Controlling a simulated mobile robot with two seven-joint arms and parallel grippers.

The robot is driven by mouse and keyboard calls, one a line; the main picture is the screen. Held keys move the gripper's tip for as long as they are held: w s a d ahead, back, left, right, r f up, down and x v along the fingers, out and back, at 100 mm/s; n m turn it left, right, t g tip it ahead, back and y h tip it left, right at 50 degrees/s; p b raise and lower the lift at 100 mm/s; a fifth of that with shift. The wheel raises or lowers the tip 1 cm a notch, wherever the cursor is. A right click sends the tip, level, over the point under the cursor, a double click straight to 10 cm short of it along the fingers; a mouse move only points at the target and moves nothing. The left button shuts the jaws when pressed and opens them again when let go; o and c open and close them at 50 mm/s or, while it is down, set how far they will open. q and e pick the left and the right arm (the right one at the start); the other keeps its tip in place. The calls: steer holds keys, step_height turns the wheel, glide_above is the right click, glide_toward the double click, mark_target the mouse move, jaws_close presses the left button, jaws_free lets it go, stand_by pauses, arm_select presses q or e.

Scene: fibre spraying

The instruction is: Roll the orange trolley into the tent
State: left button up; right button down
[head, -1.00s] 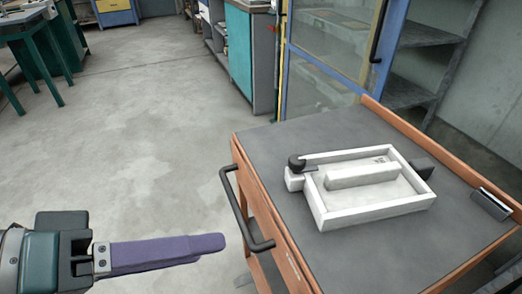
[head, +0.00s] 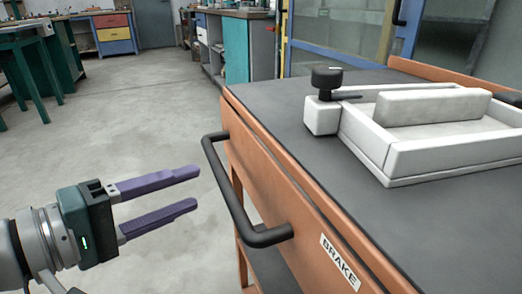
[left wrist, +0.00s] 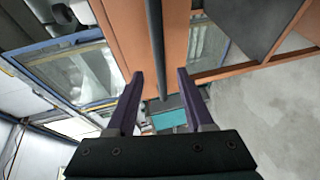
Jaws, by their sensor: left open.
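The orange trolley (head: 290,215) stands at the right of the head view, with a dark grey top and a "BRAKE" label on its near side. Its black bar handle (head: 232,195) sticks out towards my left gripper (head: 198,190). The gripper's two purple fingers are open and empty, a little left of the handle and apart from it. In the left wrist view the handle (left wrist: 155,45) runs between the open fingers (left wrist: 158,72), beyond their tips. A white tray-like frame (head: 400,165) with a black knob (head: 327,78) sits on the trolley top. No tent is recognisable. My right gripper is not seen.
A blue-framed glazed door or partition (head: 340,40) stands behind the trolley. A teal cabinet (head: 238,50) is at the back. Green-legged tables (head: 60,75) stand at the far left. The concrete floor (head: 120,125) left of the trolley is clear.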

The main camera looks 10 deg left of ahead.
mark_target(221, 172)
arm_select(q)
steer(key=x, duration=0.7)
steer(key=shift+b, duration=0.35)
steer(key=shift+c, duration=0.2)
jaws_close()
stand_by(0.8)
